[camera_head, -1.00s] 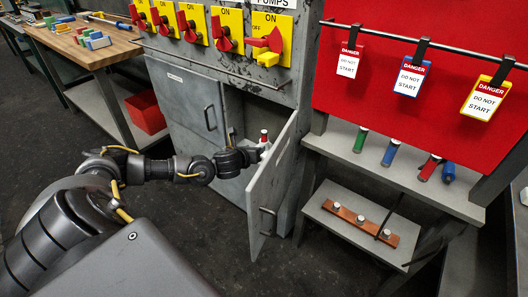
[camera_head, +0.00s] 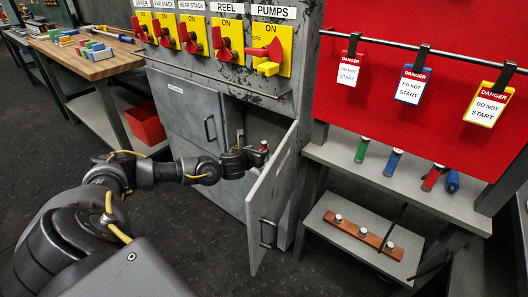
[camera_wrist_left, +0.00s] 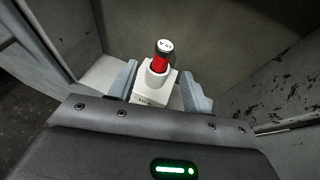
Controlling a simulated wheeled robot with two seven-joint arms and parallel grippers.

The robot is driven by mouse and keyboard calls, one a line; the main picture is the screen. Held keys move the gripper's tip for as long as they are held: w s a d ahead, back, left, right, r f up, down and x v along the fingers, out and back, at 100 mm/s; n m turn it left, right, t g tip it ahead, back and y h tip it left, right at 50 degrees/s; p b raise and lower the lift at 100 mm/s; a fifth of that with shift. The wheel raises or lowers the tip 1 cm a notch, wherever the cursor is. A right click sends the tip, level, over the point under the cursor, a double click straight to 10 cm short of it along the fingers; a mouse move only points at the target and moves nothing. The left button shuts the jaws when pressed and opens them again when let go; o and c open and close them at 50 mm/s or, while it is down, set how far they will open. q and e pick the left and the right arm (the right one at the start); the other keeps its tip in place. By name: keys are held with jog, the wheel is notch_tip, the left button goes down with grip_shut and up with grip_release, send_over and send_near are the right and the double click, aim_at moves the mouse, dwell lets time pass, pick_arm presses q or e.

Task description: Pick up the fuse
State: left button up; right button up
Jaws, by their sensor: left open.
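A red fuse (camera_wrist_left: 162,57) with a pale marked cap stands upright in a white holder (camera_wrist_left: 152,88) inside the grey cabinet. In the head view the red fuse (camera_head: 264,146) shows small behind the open cabinet door. My left gripper (camera_wrist_left: 158,72) is open, with one finger on each side of the holder and the fuse rising between them. No grip on the fuse shows, and I cannot tell whether the fingers touch the holder. In the head view my left gripper (camera_head: 256,156) reaches into the cabinet opening. My right gripper is not in view.
The cabinet door (camera_head: 270,200) stands open just right of my left gripper. Cabinet walls close in around it. Red-handled switches (camera_head: 268,54) are above.

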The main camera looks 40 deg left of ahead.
aim_at(263, 147)
pick_arm(q)
jog(key=x, duration=0.5)
jog(key=shift+w+r, duration=0.15)
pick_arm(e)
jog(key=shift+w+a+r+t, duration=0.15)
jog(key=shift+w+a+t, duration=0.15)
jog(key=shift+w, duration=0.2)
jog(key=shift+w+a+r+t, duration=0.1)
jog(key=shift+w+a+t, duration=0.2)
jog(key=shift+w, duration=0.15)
pick_arm(q)
jog(key=shift+c, duration=0.3)
grip_shut()
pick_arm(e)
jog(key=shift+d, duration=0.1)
